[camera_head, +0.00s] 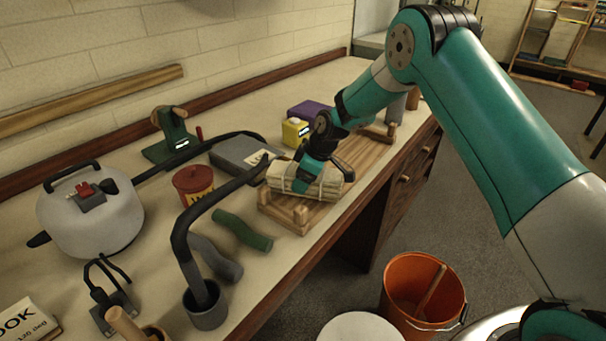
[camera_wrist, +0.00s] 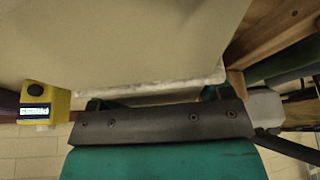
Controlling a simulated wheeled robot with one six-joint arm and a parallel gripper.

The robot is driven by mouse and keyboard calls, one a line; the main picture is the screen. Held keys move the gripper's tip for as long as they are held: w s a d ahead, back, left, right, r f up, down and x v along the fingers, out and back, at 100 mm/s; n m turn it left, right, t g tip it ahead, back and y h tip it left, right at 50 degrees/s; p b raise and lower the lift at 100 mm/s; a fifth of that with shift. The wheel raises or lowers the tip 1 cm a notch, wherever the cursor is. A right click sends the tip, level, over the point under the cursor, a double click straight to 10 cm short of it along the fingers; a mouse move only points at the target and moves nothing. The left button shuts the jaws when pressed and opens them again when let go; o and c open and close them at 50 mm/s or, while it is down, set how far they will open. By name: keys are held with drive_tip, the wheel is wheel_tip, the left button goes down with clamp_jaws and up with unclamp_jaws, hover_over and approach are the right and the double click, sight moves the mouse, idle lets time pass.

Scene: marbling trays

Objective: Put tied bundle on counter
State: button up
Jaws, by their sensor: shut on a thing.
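The tied bundle (camera_head: 328,185) is a pale, roughly cylindrical roll with bands around it. In the head view it lies level at, or just above, a slatted wooden stand (camera_head: 298,222) near the front edge of the counter (camera_head: 262,288). I cannot tell whether it touches the stand. My gripper (camera_head: 307,181) reaches down over the middle of the bundle and is shut on it. Its far finger is hidden. In the wrist view, a dark bar of my gripper (camera_wrist: 158,122) crosses the lower part, with a large beige surface above it.
A yellow device (camera_head: 295,131) stands behind the gripper. A grey box (camera_head: 240,153), a red tin (camera_head: 193,184), a green roll (camera_head: 243,230) and a bent dark pipe (camera_head: 187,243) crowd the left. An orange bucket (camera_head: 393,292) stands on the floor below the counter's edge.

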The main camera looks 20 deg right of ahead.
drive_tip(key=shift+f, duration=0.55)
drive_tip(key=o, duration=1.3)
